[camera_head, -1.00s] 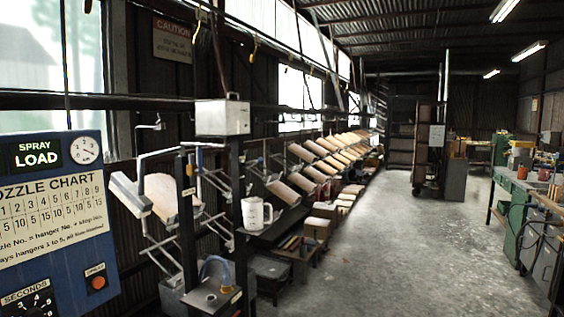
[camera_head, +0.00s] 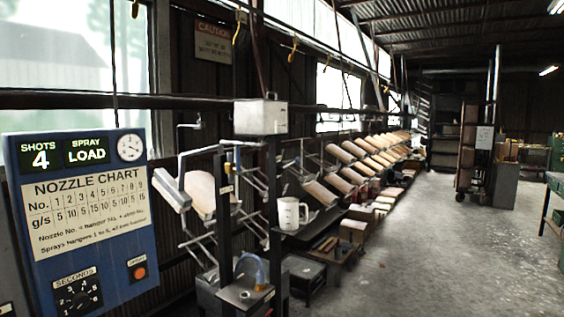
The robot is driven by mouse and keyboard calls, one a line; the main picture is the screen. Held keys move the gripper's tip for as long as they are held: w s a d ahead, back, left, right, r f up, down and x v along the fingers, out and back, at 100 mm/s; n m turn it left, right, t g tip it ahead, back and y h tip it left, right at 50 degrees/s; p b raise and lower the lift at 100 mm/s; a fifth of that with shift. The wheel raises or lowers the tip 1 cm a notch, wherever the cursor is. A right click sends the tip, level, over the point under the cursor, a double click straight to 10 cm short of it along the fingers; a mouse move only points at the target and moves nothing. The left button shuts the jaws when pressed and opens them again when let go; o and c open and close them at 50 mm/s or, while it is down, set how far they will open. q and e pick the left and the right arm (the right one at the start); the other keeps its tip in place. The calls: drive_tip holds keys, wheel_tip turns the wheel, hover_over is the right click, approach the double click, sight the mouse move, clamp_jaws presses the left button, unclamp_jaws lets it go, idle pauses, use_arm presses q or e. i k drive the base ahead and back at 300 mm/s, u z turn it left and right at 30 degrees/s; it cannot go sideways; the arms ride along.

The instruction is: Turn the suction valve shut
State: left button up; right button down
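Neither of my grippers is in view. No part is clearly labelled as the suction valve. Lower down, a blue hose (camera_head: 259,268) curves up from a grey metal box (camera_head: 243,294) at the bottom of the view.
A blue control panel (camera_head: 90,205) at left shows SHOTS 4 and SPRAY LOAD, with a seconds dial (camera_head: 77,297) and an orange button (camera_head: 139,272). A white jug (camera_head: 289,214) stands by the post. Tilted boards (camera_head: 348,160) hang in a row behind.

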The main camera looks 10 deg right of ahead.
sight(237, 168)
drive_tip(key=z, duration=0.6)
drive_tip(key=i, duration=0.7)
drive_tip(key=z, duration=0.65)
drive_tip(key=i, duration=1.05)
drive_tip(key=u, duration=0.35)
